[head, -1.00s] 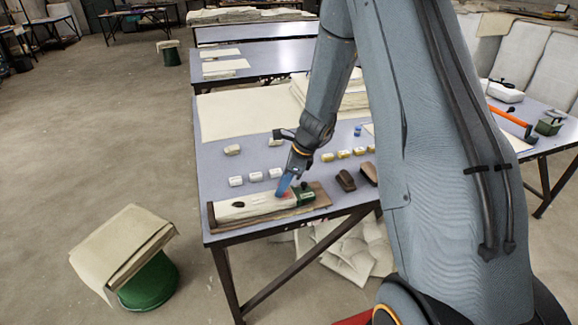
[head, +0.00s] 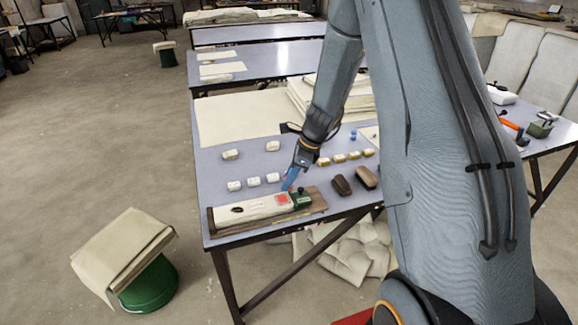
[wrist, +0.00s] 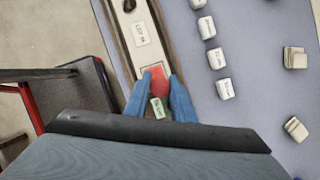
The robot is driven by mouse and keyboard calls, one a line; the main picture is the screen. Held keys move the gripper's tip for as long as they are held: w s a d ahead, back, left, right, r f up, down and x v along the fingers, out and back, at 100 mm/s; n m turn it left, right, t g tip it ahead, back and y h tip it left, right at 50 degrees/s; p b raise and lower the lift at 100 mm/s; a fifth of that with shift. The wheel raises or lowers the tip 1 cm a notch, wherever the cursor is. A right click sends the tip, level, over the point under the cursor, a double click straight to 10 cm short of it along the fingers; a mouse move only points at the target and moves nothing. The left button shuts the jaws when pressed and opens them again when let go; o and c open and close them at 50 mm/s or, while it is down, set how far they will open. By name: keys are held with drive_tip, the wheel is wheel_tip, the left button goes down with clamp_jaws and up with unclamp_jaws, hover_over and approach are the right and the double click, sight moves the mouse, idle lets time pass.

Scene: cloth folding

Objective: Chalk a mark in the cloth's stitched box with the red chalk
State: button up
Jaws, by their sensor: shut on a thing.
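A pale cloth strip (head: 248,208) lies on a board at the table's front edge. In the wrist view, the fingers are shut on the red chalk (wrist: 159,84), which overlaps the box. Whether its tip touches the cloth cannot be told.
A green block (head: 301,197) stands at the cloth's right end. Several white labelled blocks (head: 253,181) line up behind the strip. A large cloth sheet (head: 238,117) covers the table's far left.

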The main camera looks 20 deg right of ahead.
drive_tip(key=shift+r+p, duration=1.4)
drive_tip(key=shift+r, duration=0.5)
